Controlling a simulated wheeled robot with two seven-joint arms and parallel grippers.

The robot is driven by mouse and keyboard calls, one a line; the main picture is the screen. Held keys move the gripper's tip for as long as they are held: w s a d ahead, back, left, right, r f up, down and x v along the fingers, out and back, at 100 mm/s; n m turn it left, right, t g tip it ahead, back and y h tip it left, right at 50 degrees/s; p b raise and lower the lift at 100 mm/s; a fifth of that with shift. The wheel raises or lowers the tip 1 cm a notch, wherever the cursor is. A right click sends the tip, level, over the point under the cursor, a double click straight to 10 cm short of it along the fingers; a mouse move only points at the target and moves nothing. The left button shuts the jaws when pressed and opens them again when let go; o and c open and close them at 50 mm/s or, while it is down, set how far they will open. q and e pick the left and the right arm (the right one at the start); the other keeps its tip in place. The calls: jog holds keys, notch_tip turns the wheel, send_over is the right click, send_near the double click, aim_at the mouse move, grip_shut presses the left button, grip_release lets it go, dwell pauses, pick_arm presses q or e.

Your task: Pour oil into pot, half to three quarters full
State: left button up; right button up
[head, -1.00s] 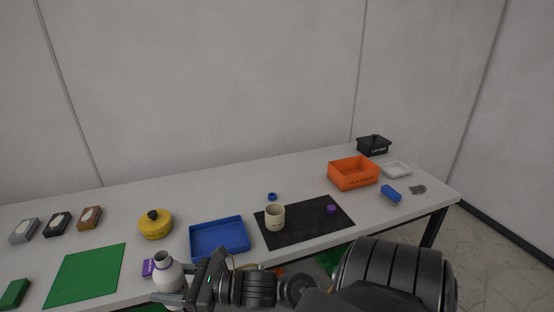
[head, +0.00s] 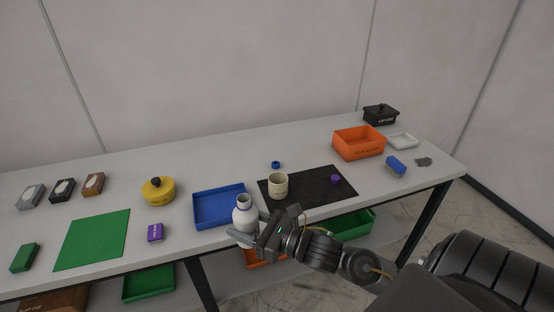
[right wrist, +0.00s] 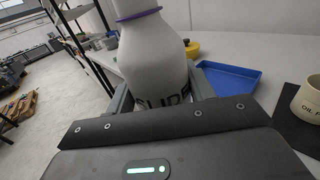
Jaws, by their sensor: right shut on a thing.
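My right gripper (head: 258,238) is shut on a white bottle (head: 244,212) with a purple ring round its neck. The bottle is upright and open at the top, in front of the blue tray at the table's front edge. In the right wrist view the bottle (right wrist: 152,50) stands between the fingers, with dark lettering partly hidden. The cream pot (head: 278,187), lettered "OIL P..." in the right wrist view (right wrist: 309,100), stands on the black mat (head: 315,188), right of the bottle and apart from it. The pot's fill level cannot be seen. My left gripper is not in view.
A blue tray (head: 205,207) lies behind the bottle. A purple cap (head: 335,179) is on the mat and a blue ring (head: 275,165) behind it. A yellow lidded pot (head: 158,199), purple box (head: 155,232) and green mat (head: 92,240) are left; an orange bin (head: 358,153) is right.

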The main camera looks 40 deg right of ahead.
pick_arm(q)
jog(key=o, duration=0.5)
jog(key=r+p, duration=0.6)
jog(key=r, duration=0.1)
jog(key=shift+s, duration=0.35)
pick_arm(e)
jog(key=w+d+r+m+t+h+p, duration=0.2)
jog(key=w+d+m+h+p, duration=0.6)
jog(key=w+d, duration=0.8)
pick_arm(q)
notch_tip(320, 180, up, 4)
jog(key=b, duration=0.4)
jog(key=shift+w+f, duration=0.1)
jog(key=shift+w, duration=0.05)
pick_arm(e)
notch_tip(320, 180, down, 7)
jog(key=a+m+g, duration=0.1)
jog(key=a+m, duration=0.1)
jog(key=m, duration=0.8)
jog(key=shift+w+a+m+y, duration=0.25)
jog(key=shift+a+m+y, duration=0.05)
jog(key=shift+a+y, duration=0.1)
